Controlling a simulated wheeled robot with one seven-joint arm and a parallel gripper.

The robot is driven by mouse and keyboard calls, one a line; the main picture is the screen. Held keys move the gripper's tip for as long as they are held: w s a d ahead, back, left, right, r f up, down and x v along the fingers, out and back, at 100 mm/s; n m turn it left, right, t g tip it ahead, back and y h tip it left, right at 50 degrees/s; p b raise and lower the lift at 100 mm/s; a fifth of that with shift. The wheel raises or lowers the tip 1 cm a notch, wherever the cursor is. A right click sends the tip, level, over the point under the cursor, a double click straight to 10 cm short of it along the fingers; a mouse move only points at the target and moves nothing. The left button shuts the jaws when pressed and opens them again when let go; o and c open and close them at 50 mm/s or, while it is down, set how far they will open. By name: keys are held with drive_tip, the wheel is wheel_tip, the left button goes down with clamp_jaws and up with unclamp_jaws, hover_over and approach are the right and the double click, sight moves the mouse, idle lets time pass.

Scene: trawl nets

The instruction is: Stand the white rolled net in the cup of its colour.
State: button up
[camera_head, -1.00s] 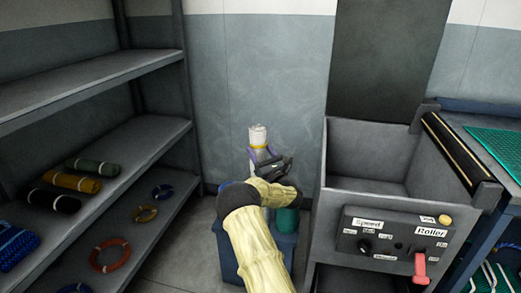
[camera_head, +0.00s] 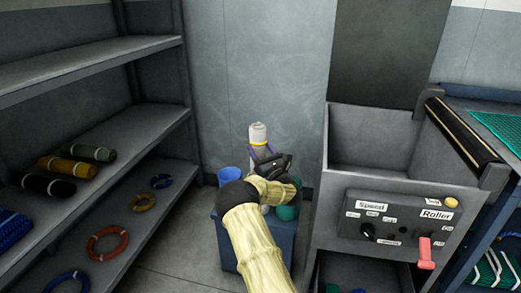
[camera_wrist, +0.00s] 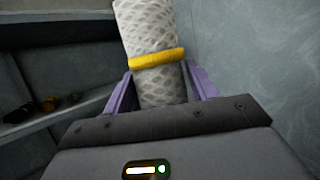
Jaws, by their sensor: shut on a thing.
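The white rolled net (camera_head: 258,134) stands nearly upright in my gripper (camera_head: 264,158), above the cups. In the wrist view the net (camera_wrist: 149,30) has a mesh pattern and a yellow band, and sits between the purple fingers, leaning slightly left at its top. A blue cup (camera_head: 229,174) and a green cup (camera_head: 287,212) stand on a blue box (camera_head: 285,239), to the left and right of my arm. My arm hides the middle of the box top, so I cannot clearly see a white cup.
A grey shelf (camera_head: 100,165) on the left holds black, yellow and green rolled nets (camera_head: 92,153) and coloured rings (camera_head: 107,244). A grey roller machine (camera_head: 375,190) with a control panel (camera_head: 405,223) stands close on the right. A wall is behind.

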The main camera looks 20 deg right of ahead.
drive_tip(key=shift+f+b, duration=2.15)
drive_tip(key=shift+f, duration=0.45)
drive_tip(key=o, duration=1.2)
drive_tip(key=shift+o, duration=1.1)
drive_tip(key=shift+f, duration=0.1)
